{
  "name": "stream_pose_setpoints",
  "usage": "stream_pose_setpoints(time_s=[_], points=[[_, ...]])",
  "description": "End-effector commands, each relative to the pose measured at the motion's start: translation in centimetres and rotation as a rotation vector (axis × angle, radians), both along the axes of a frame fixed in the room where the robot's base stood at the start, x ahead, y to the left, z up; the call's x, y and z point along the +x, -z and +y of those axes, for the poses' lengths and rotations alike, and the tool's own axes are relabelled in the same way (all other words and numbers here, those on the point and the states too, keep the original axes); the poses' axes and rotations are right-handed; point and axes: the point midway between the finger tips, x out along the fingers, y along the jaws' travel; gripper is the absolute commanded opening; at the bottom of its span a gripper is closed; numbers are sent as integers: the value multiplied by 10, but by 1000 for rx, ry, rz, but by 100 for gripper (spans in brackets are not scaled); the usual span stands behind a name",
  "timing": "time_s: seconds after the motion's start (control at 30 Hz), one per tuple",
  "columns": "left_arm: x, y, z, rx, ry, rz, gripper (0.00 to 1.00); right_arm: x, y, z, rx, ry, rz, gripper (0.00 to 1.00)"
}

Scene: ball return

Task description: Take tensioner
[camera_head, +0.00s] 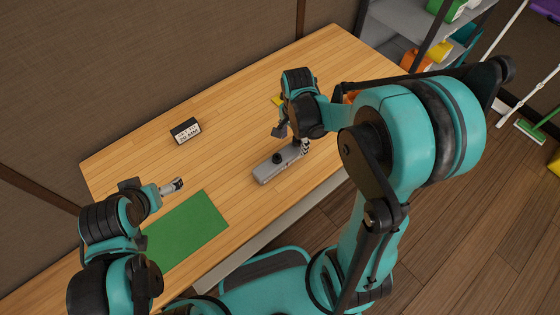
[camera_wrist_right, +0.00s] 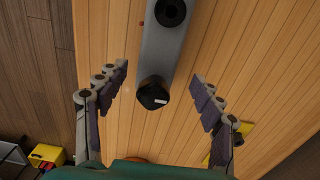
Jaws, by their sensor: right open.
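The tensioner (camera_head: 268,174), a long grey body with black round knobs, lies on the wooden table. In the right wrist view the tensioner (camera_wrist_right: 163,55) runs up from the middle, a black knob at its near end. My right gripper (camera_head: 293,138) is open above its far end. In the right wrist view my right gripper's fingers (camera_wrist_right: 158,75) stand apart on either side of the tensioner's near end, not touching it. My left gripper (camera_head: 175,186) is over the table near the green mat, away from the tensioner; its finger opening is too small to judge.
A green mat (camera_head: 190,228) lies at the table's near left. A small black and white sign or display (camera_head: 185,130) stands farther back. A yellow item (camera_head: 277,100) sits partly behind my right arm. Shelves with colored containers (camera_head: 440,50) stand at the top right.

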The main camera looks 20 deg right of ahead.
Motion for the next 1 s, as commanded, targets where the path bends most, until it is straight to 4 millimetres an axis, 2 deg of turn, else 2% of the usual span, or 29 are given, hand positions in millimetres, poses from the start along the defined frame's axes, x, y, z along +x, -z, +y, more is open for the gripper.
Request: stream_pose_setpoints(time_s=[0.1,0.23,0.57,0.7,0.77,1.0], points=[[0,13,0,0,0,0,92,-5,22,1,0,-1,-1,67],[0,20,0,0,0,0,92,-6,39,1,0,-2,-1,67],[0,20,0,0,0,0,92,-6,44,1,0,-2,-1,67],[0,20,0,0,0,0,92,-6,44,1,-1,-2,-1,30],[0,20,0,0,0,0,92,-6,44,1,-1,-2,-1,17],[0,20,0,0,0,0,92,-6,44,1,0,-2,-1,17]])
